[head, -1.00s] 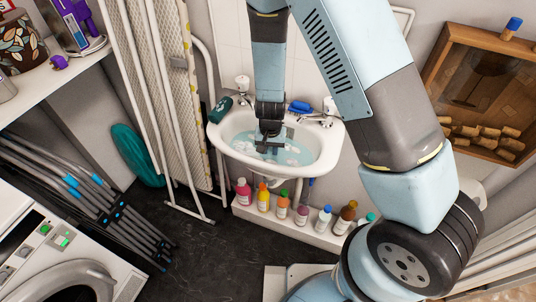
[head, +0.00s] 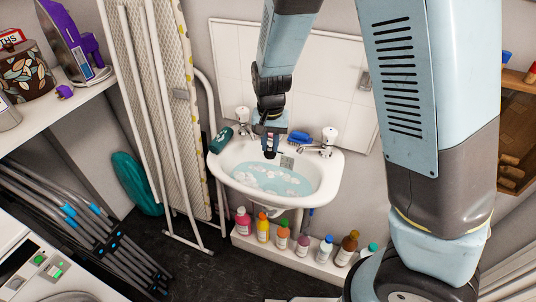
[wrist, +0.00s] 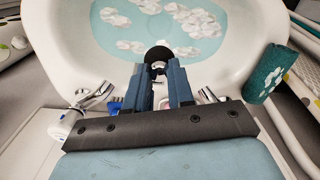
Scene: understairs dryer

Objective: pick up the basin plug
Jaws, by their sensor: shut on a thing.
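My gripper (wrist: 162,72) is shut on the basin plug (wrist: 158,53), a small round black disc held at its fingertips in the wrist view. In the head view my gripper (head: 270,152) hangs over the back of the white basin (head: 222,172), above the water. The plug is too small and too much covered by the fingers to make out clearly there. The basin holds pale blue water (head: 265,182) with white foam patches.
Two taps (head: 320,143) stand on the basin's back rim. Several bottles (head: 302,245) line a ledge below. An ironing board (head: 165,90) leans at the left.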

